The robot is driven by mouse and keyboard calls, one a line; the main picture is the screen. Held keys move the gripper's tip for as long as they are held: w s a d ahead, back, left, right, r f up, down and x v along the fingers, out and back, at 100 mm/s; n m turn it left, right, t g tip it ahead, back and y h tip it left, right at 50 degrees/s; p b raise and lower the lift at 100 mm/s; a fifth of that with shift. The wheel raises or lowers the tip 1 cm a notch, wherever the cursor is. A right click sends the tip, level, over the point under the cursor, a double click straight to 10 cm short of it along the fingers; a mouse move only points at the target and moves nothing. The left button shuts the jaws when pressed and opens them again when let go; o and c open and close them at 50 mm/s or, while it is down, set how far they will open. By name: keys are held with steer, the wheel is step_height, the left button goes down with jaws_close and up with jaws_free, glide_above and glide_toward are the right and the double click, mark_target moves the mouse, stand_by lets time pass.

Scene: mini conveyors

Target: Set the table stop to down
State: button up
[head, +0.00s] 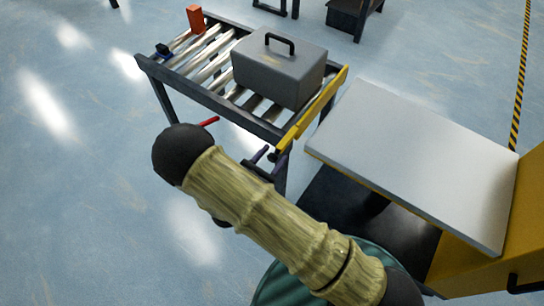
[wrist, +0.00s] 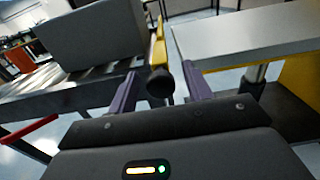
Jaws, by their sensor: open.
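The table stop (head: 320,107) is a yellow bar along the right end of the roller table, beside the grey case. It stands up above the table's end in the wrist view (wrist: 157,50). A round black knob (wrist: 160,84) shows below the bar's near end. My gripper (head: 270,160) is open at the table's near right corner, with purple fingers. In the wrist view its fingers (wrist: 159,80) stand on either side of the knob, with visible space at both sides. I cannot tell whether the knob is fully between the fingertips or beyond them.
The roller table (head: 200,96) carries a grey case (head: 278,70) with a black handle and an orange block (head: 196,19). A red lever (head: 208,121) sticks out from its near side. A grey-topped yellow lift table (head: 420,155) stands close on the right. The floor at left is clear.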

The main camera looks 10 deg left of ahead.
steer(key=shift+w, duration=0.1)
jaws_close()
step_height(320, 180, down, 7)
steer(key=b, duration=0.2)
steer(key=shift+r+b, duration=0.15)
steer(key=shift+b, duration=0.25)
jaws_free()
steer(key=p+v, duration=0.1)
steer(key=v, duration=1.6)
